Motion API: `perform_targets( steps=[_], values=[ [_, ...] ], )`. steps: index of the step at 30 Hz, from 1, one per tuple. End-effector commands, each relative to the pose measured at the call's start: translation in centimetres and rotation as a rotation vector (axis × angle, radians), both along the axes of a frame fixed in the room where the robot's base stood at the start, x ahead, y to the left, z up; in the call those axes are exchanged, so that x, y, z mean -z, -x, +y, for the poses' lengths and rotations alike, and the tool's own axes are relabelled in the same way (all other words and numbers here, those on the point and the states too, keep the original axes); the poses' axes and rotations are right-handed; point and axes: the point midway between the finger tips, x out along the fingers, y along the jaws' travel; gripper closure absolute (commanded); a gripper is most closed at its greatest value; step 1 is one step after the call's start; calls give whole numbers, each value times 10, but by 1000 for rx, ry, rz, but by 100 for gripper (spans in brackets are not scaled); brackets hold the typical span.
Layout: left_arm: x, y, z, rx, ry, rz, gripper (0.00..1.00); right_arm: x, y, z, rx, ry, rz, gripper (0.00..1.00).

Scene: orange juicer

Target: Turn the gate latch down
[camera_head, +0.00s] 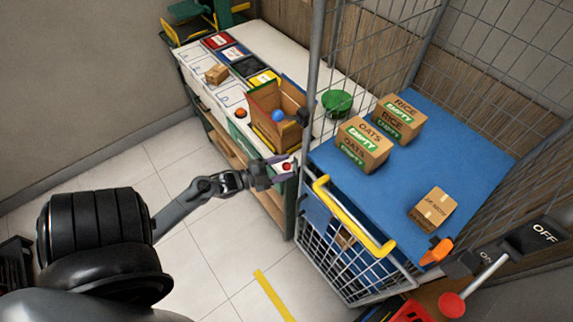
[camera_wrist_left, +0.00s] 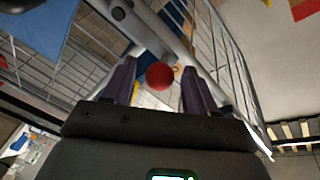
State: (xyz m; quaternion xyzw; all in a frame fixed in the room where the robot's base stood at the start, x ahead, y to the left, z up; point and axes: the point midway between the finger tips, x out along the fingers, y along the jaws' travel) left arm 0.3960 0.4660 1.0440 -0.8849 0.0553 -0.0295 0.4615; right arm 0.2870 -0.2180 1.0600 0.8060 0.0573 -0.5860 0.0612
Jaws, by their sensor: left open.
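A red ball knob (camera_head: 288,167), apparently the gate latch's handle, sits by the left post of the wire cage trolley. My left gripper (camera_head: 281,169) reaches it from the left with its jaws open. In the left wrist view the red knob (camera_wrist_left: 160,76) lies between the two spread fingers of my left gripper (camera_wrist_left: 157,72), with a gap visible on each side. The latch's body behind the knob is mostly hidden. The gate (camera_head: 350,262) is a low wire panel with a yellow bar (camera_head: 356,220) along its top. My right gripper is not in view.
The trolley's blue shelf (camera_head: 440,135) carries several cardboard boxes, including an oats box (camera_head: 363,145). A white workbench (camera_head: 195,68) with an open carton (camera_head: 262,100) stands behind my left gripper. An ON/OFF lever with a red knob (camera_head: 451,305) is at lower right.

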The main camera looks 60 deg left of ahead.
Motion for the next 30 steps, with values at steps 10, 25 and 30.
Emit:
perform_targets(
  steps=[10, 25, 30],
  values=[
    [0, -14, -2, 0, 1, 2, 43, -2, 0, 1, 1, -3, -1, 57],
    [0, -14, -2, 1, 1, 1, 94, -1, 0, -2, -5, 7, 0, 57],
    [0, -14, -2, 1, 1, 1, 100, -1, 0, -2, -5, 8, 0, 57]
  ],
)
